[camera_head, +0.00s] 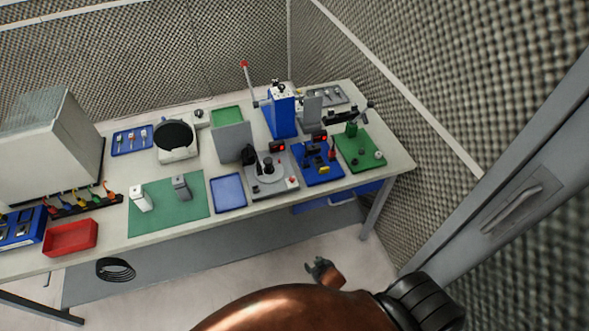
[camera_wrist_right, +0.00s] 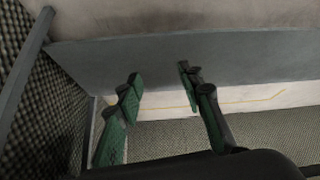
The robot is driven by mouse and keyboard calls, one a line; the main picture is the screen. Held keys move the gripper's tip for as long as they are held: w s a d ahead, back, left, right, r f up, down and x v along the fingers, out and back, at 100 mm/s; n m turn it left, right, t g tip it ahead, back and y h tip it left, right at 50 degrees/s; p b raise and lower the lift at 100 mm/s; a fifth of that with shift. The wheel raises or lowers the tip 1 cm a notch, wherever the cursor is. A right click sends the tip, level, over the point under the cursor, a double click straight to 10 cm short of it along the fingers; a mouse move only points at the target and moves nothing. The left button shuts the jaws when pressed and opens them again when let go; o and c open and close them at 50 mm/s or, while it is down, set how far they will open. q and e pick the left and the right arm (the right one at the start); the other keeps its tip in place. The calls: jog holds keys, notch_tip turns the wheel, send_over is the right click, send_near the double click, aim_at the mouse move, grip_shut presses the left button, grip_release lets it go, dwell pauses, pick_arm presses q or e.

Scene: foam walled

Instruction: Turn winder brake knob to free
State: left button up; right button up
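My right gripper (camera_head: 319,267) is in front of the bench and lower than its top, apart from everything on it. In the right wrist view its green-padded fingers (camera_wrist_right: 160,84) stand apart with nothing between them. Two small machines stand near the bench's front edge: a grey one with a round plate (camera_head: 268,176) and a blue-based one (camera_head: 321,172) to its right. I cannot tell which is the winder. The brake knob is too small to make out, and its setting cannot be read. My left gripper is not in view.
The bench top (camera_head: 228,220) has a blue tray (camera_head: 228,193), a green mat (camera_head: 165,218), a red bin (camera_head: 70,238) and a green-based fixture (camera_head: 362,152). A tall blue press (camera_head: 281,115) stands behind the machines. Foam walls and a grey door (camera_head: 515,210) bound the right side.

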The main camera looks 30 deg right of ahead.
jog(key=w+d+r+m+t+h+p, duration=0.15)
jog(key=w+r, duration=0.25)
jog(key=r, duration=0.5)
jog(key=w+d+r+t+y+p, duration=0.15)
jog(key=w+r, duration=0.25)
jog(key=r, duration=0.5)
jog(key=t+h+p, duration=0.2)
jog(key=t+p, duration=0.1)
jog(key=p, duration=0.1)
send_near(292, 178)
jog(key=shift+w+d+f+m, duration=0.15)
jog(key=shift+w+f+m, duration=0.15)
jog(key=shift+w, duration=0.2)
jog(key=shift+w+d+f+m, duration=0.1)
jog(key=shift+w+f+m, duration=0.05)
jog(key=shift+w+f, duration=0.3)
jog(key=shift+w, duration=0.4)
jog(key=x, duration=0.6)
jog(key=shift+r, duration=0.1)
jog(key=shift+w+d+f, duration=0.15)
jog(key=shift+w+f, duration=0.05)
jog(key=shift+w, duration=0.2)
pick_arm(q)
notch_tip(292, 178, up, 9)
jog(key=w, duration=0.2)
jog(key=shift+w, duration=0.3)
pick_arm(e)
grip_shut()
